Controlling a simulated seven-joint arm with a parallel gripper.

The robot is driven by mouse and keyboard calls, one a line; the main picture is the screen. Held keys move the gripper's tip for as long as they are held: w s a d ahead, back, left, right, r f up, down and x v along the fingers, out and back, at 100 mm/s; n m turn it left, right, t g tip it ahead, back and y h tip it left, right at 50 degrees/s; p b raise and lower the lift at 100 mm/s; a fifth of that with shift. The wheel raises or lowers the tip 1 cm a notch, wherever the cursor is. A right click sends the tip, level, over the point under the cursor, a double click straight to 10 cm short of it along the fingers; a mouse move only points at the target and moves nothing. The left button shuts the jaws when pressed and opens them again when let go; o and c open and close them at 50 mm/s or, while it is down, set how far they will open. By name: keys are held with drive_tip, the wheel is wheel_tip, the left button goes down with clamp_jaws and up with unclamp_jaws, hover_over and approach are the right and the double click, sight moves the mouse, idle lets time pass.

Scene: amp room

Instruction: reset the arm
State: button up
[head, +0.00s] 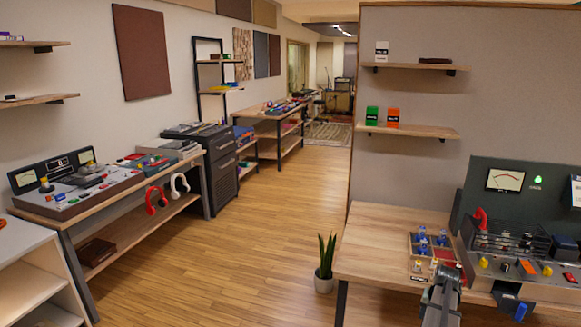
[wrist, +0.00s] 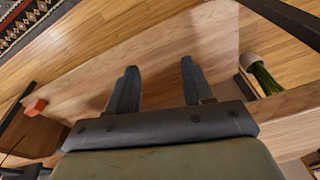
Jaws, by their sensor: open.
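My gripper (wrist: 158,66) shows in the wrist view with its two dark fingers spread wide apart. Nothing is between them, and bare wood lies beyond the tips. In the head view, a grey part of my arm (head: 440,303) rises at the lower right, in front of the wooden workbench (head: 372,250). It overlaps the bench's front edge and partly hides what is behind it. I cannot make out the fingers clearly in the head view.
A sectioned tray (head: 411,243) with blue-topped pieces and an amp unit (head: 500,255) with knobs stand on the workbench close to my arm. A potted plant (head: 325,264) stands on the floor left of the bench. The floor (head: 255,240) in the middle is clear.

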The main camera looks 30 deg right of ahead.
drive_tip(key=a+f+n+g+y, duration=0.1)
drive_tip(key=a+f, duration=0.5)
drive_tip(key=a, duration=0.5)
drive_tip(key=s+a+f+n+g+y, duration=0.1)
drive_tip(key=a+f+n, duration=0.1)
drive_tip(key=a+f, duration=0.7)
drive_tip(key=a+f+n+g, duration=0.1)
drive_tip(key=a+f, duration=0.3)
drive_tip(key=a, duration=0.9)
drive_tip(key=s+a+f+n+g, duration=0.1)
drive_tip(key=s+a+f+n, duration=0.1)
drive_tip(key=s+a, duration=0.3)
drive_tip(key=s+a+f+n+g, duration=0.2)
drive_tip(key=s+a, duration=0.4)
drive_tip(key=a, duration=0.7)
drive_tip(key=s+a+f+n+g, duration=0.2)
drive_tip(key=s+a+f, duration=0.3)
drive_tip(key=a, duration=0.4)
drive_tip(key=shift+s+a+f+n+h, duration=0.3)
drive_tip(key=shift+a+f+n+h, duration=0.15)
drive_tip(key=shift+n, duration=0.45)
